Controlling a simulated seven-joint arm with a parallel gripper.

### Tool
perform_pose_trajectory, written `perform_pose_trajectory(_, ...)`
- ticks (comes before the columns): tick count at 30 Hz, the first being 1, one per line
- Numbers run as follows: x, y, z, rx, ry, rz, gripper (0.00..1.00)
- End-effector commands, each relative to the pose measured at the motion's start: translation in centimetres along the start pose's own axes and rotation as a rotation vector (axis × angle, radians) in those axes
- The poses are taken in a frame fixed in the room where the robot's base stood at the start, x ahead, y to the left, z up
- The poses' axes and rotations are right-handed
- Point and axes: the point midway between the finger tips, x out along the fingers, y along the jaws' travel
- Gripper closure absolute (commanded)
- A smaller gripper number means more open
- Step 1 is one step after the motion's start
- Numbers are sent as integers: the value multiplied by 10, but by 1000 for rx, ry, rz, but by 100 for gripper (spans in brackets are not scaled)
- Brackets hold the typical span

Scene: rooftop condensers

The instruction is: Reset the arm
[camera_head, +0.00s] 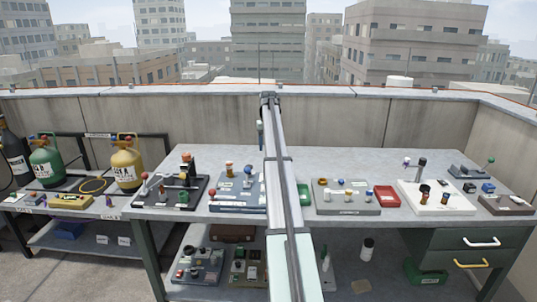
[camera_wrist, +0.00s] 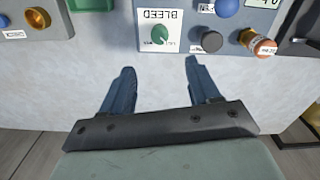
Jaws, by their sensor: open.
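My gripper (camera_wrist: 160,65) is open in the wrist view, with its two dark blue fingers spread apart and nothing between them. The fingers point at a pale grey surface just in front of a panel. On that panel a white BLEED label (camera_wrist: 150,14) carries a green knob (camera_wrist: 159,35), a little beyond the fingertips. In the head view my arm runs up through the middle of the picture and across the bench (camera_head: 334,162). I cannot clearly make out my gripper there.
Boards with valves and knobs stand on both sides of my arm, including a grey board (camera_head: 345,208) and a white board (camera_head: 417,203). A red tray (camera_head: 387,196) lies between them. Green (camera_head: 45,165) and yellow cylinders (camera_head: 126,166) stand at left. A concrete wall (camera_head: 343,122) backs the bench.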

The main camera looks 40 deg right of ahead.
Motion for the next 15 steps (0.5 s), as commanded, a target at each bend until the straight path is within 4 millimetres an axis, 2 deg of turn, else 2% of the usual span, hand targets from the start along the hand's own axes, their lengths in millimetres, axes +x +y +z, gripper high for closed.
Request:
perform_pose_trajectory(5,-10,0,0,0,-1,0,39)
perform_pose_trajectory(15,-11,0,0,0,-1,0,39)
